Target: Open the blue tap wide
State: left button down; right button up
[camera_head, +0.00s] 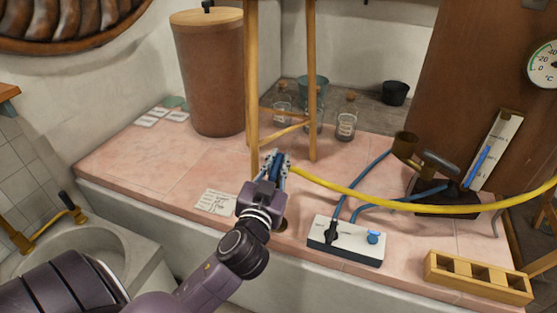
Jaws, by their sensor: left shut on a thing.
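My left gripper (277,158) is over the pink tiled counter, at the foot of the wooden stand. It is shut on a small blue part (275,168) that shows between its fingers and looks like the blue tap. The fingers hide most of this part, so I cannot tell how far it is turned. A yellow hose (400,206) starts beside the gripper and runs right. A white box (345,240) with a black knob (331,232) and a blue knob (373,237) stands to the right, apart from the gripper. My right gripper is not in view.
The wooden stand (252,80) rises right behind the gripper. A brown lidded barrel (210,75), glass jars (346,120) and a black cup (395,92) stand behind. A wooden rack (478,277) is at the front right. The counter's left part is mostly clear.

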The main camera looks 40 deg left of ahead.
pick_arm(q)
jog(key=c, duration=1.9)
grip_release()
jog(key=v, duration=0.7)
jog(key=shift+s, duration=0.25)
jog(key=shift+f, duration=0.15)
